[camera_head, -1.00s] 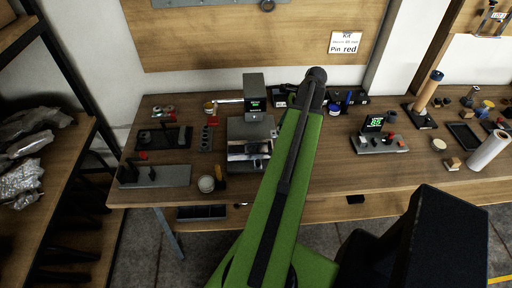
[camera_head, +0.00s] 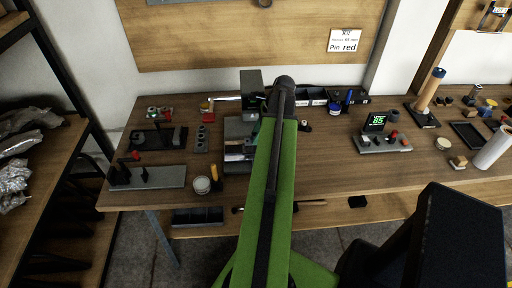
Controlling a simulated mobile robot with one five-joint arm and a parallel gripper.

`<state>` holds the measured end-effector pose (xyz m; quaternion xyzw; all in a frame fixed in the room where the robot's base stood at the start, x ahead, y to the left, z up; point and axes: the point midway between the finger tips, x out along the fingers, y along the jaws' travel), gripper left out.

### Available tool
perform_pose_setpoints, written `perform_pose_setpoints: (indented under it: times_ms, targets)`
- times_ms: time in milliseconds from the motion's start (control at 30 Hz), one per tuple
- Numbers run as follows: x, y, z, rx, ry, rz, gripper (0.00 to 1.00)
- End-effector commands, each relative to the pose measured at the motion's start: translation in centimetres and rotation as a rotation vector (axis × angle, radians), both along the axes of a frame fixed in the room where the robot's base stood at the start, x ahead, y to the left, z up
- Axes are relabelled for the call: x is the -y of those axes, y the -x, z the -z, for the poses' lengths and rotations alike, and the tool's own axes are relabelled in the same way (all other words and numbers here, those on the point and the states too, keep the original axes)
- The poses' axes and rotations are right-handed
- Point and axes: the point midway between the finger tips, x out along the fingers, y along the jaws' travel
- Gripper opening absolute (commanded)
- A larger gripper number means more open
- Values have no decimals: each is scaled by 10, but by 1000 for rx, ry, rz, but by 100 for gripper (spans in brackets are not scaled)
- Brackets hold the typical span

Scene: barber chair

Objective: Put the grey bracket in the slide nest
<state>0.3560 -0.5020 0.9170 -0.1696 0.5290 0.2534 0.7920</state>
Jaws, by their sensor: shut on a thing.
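The grey slide fixture (camera_head: 234,130) stands on the bench left of centre, in front of a dark upright block (camera_head: 251,82). I take the nest to be on this fixture. My green arm covers the fixture's right side, so the nest cannot be made out. My gripper is not visible; it is hidden behind the raised arm. I cannot make out the grey bracket in this view.
A grey plate with dark uprights (camera_head: 160,177), a round pot (camera_head: 202,185) and a dark holder (camera_head: 202,138) stand left of the fixture. A green-lit display (camera_head: 375,121) stands to the right.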

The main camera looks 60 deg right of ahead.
Motion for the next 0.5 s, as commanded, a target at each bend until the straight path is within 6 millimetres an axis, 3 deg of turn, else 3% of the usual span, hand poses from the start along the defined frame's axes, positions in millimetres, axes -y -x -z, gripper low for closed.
perform_pose_setpoints:
  times_ms: [167,400,500]
  targets:
    - [-1,-1,6,0,0,0,0]
    - [-1,-1,44,0,0,-1,0]
    - [-1,-1,41,0,0,-1,0]
